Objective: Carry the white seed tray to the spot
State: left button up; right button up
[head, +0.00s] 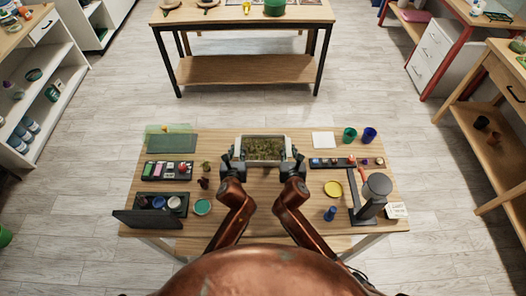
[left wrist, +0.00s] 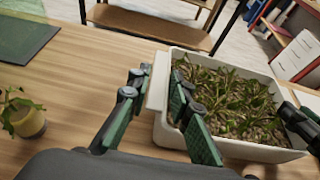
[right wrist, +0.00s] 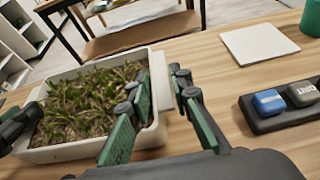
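The white seed tray (head: 286,147), filled with soil and small green seedlings, is in the middle of the table between my two grippers. My left gripper (left wrist: 158,82) has its fingers on both sides of the tray's left end lip, one inside the tray and one outside. My right gripper (right wrist: 160,80) straddles the right end lip in the same way.
A dark green mat (head: 171,143) lies at the back left. A small potted plant (left wrist: 24,116) stands left of the tray. A black holder with blocks (right wrist: 275,118) is close on the right. Green and blue cups (head: 349,134) stand at the back right. Bare wood shows around the tray.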

pick_arm(q)
grip_shut()
pick_arm(e)
grip_shut()
pick_arm(q)
jog(key=shift+r, duration=0.2)
pick_arm(e)
jog(key=shift+r, duration=0.2)
